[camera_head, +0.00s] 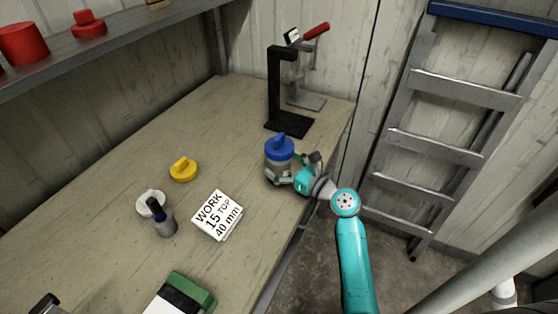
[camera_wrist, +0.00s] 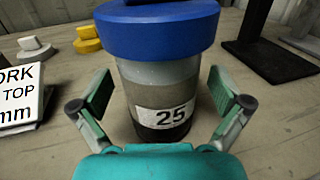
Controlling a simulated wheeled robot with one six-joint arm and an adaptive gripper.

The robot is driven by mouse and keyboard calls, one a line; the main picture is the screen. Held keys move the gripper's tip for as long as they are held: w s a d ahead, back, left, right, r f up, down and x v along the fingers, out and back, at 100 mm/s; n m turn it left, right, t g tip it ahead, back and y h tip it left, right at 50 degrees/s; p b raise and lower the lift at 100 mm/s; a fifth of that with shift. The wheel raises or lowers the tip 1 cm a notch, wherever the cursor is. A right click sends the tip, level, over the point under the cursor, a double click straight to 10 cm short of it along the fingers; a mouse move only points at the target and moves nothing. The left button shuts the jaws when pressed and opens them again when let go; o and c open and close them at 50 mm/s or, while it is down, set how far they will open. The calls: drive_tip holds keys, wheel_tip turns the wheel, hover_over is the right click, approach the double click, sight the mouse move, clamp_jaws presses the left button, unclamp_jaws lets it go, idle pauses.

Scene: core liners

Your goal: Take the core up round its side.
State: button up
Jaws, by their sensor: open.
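The core (camera_wrist: 150,88) stands upright on the bench, a clear cylinder with grey and dark layers and a white label reading 25. A wide blue cap (camera_head: 279,148) with a raised grip tops it. My gripper (camera_wrist: 160,92) is open, with one green-padded finger on each side of the core, below the cap. A small gap shows between each pad and the core's wall. In the head view my gripper (camera_head: 283,180) reaches the core from the right, low on its side.
A WORK 15 TOP 40 mm card block (camera_head: 217,215), a yellow cap (camera_head: 184,169), a white cap (camera_head: 151,203) and a dark-topped bottle (camera_head: 165,222) lie left of the core. A black stand (camera_head: 287,125) rises behind it. A green-and-white box (camera_head: 186,296) is at the front.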

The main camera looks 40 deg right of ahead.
drive_tip(key=c, duration=1.1)
drive_tip(key=shift+r, duration=0.1)
drive_tip(key=shift+c, duration=0.2)
drive_tip(key=shift+r, duration=0.35)
drive_tip(key=shift+s, duration=0.15)
drive_tip(key=s+d, duration=0.5)
drive_tip(key=s, duration=0.8)
drive_tip(key=shift+s, duration=0.4)
idle(1.5)
drive_tip(key=shift+r, duration=0.1)
idle(0.3)
drive_tip(key=shift+r, duration=2.35)
